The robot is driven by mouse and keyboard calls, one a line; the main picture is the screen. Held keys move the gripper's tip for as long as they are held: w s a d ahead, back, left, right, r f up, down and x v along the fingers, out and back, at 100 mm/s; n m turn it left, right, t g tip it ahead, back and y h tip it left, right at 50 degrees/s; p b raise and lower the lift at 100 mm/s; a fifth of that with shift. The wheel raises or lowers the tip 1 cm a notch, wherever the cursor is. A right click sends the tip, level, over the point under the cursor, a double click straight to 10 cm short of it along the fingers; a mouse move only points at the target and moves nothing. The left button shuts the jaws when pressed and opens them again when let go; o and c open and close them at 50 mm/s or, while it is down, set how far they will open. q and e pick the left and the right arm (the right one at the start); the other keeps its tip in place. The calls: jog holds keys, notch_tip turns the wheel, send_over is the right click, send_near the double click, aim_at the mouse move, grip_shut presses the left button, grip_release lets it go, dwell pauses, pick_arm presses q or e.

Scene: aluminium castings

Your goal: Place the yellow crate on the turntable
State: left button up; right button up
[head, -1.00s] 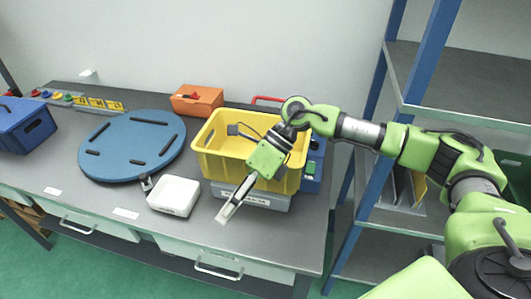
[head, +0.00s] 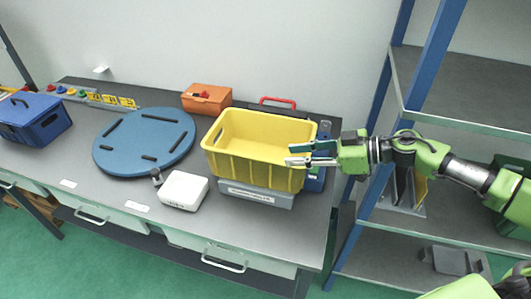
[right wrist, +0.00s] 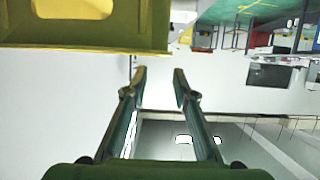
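The yellow crate (head: 235,165) stands on a low grey base with a label, near the table's right end. Its inside looks empty where it shows. The blue round turntable (head: 130,140) with dark slots lies left of it, bare. My right gripper (head: 292,154) is at the crate's right end, fingers pointing left and apart, with nothing seen between them. In the right wrist view its fingertips (right wrist: 160,73) are apart, and the yellow crate (right wrist: 95,48) fills the upper left, beyond the tips. I cannot tell whether they touch. My left gripper is out of view.
An orange box (head: 206,98) stands behind, a blue crate (head: 35,118) at the left. A blue-posted shelf (head: 425,85) stands at the right, close to my right arm.

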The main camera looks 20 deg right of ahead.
jog(key=p, duration=0.2)
send_near(251, 156)
jog(key=x, duration=0.5)
jog(key=shift+w+d+f, duration=0.1)
jog(key=shift+d+f, duration=0.1)
jog(key=shift+f, duration=0.1)
jog(key=shift+w+a+p, duration=0.2)
jog(key=shift+a+p, duration=0.2)
jog(key=shift+p, duration=0.15)
jog(key=p+x, duration=0.1)
jog(key=x, duration=0.2)
jog(key=shift+w+a, duration=0.15)
jog(key=shift+a, duration=0.1)
jog(key=shift+w+a+f, duration=0.25)
jog(key=shift+a+f, duration=0.1)
grip_shut()
jog(key=shift+r, duration=0.1)
